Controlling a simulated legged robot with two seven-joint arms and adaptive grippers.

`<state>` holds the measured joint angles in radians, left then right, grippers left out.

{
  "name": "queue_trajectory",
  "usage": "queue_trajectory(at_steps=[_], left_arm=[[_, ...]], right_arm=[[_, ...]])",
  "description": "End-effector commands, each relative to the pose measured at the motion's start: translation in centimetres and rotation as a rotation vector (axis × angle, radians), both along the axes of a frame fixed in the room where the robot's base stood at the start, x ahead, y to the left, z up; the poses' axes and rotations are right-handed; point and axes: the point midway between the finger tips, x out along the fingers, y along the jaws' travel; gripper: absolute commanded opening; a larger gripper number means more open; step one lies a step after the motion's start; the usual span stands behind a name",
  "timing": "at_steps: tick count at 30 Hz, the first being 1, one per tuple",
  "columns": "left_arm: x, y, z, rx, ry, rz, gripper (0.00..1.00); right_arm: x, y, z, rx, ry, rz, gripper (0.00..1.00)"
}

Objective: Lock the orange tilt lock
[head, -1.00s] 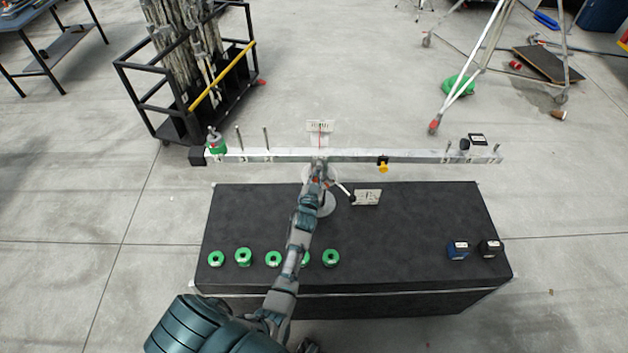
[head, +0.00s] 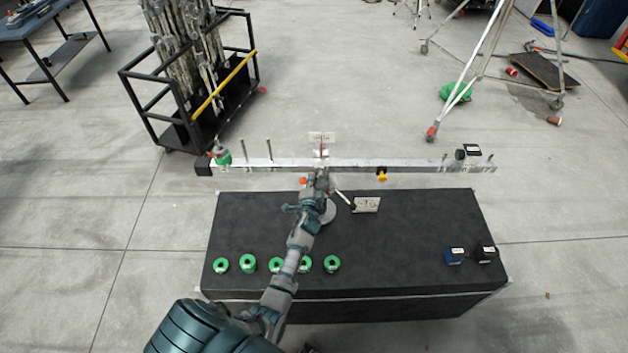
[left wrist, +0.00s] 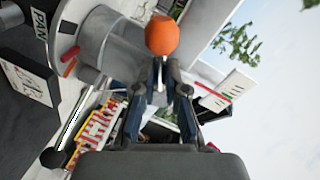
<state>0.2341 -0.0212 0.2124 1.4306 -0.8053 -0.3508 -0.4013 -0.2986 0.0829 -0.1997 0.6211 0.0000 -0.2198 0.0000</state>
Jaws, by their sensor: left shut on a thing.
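The orange tilt lock (left wrist: 161,35) is a round knob on a thin metal stem in the left wrist view. My left gripper (left wrist: 161,78) is shut on its stem, just below the ball. In the head view my left gripper (head: 321,176) is at the middle of the balance, close under the beam (head: 345,164). A small orange spot (head: 303,181), likely the tilt lock, shows beside its left edge. My arm and gripper hide most of the central post. The beam looks nearly level. My right gripper is not in view.
Several green weights (head: 221,265) stand along the front of the black box (head: 400,230), with dark blue weights (head: 454,256) at right. A green weight (head: 223,157) and a dark weight (head: 471,151) are on the beam, with a yellow slider (head: 381,175). A black cart (head: 190,120) stands behind left.

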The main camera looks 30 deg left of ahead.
Motion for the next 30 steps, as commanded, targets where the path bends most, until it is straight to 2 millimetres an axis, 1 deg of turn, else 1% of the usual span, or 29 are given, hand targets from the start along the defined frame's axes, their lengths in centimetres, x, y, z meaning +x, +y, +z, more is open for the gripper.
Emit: queue_trajectory(at_steps=[7, 15, 21, 30], left_arm=[[-0.2, 0.1, 0.3, 0.175, 0.112, 0.0, 0.0], [-0.2, 0.0, 0.6, 0.306, 0.188, 0.0, 0.0], [-0.2, 0.1, 0.8, 0.354, 0.216, 0.0, 0.0], [-0.2, 0.0, 0.8, 0.371, 0.227, 0.0, 0.0]], right_arm=[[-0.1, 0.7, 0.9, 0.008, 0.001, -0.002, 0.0], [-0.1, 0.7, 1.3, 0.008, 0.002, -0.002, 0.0], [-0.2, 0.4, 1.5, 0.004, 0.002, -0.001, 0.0], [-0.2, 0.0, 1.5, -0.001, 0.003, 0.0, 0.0]])
